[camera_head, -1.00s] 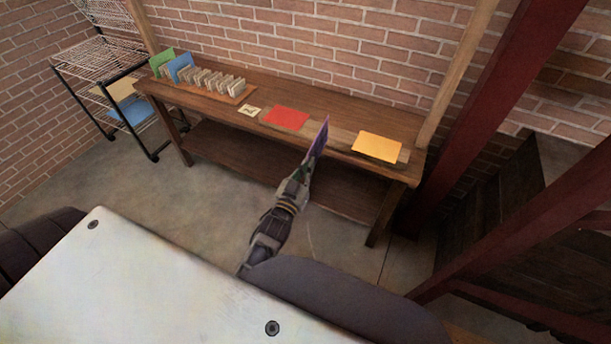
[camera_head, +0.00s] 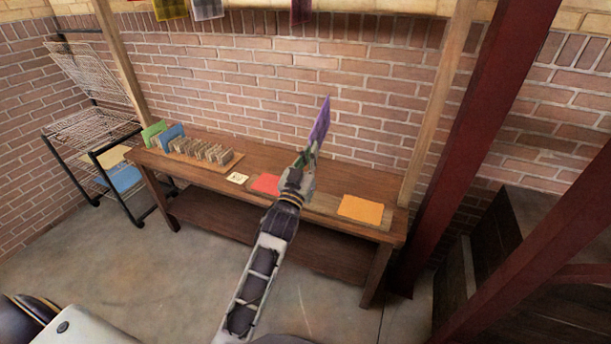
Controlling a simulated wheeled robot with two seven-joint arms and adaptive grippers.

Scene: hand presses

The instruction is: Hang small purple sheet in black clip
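The small purple sheet (camera_head: 319,126) stands upright, edge-on and tilted, in front of the brick wall. My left gripper (camera_head: 306,160) is shut on its lower end and holds it above the workbench. The fingers are small in the picture and partly merge with the sheet. My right gripper is not in view. No black clip can be made out. Only the lower ends of hanging sheets show at the top edge: a yellow one (camera_head: 171,9), a grey one (camera_head: 207,8) and a dark reddish one (camera_head: 300,11).
The wooden workbench (camera_head: 290,246) carries a red sheet (camera_head: 266,184), an orange sheet (camera_head: 360,209), a small white card (camera_head: 237,178) and a rack of blocks (camera_head: 205,151). A wire shelf (camera_head: 95,130) stands at left. A red steel post (camera_head: 470,150) rises at right.

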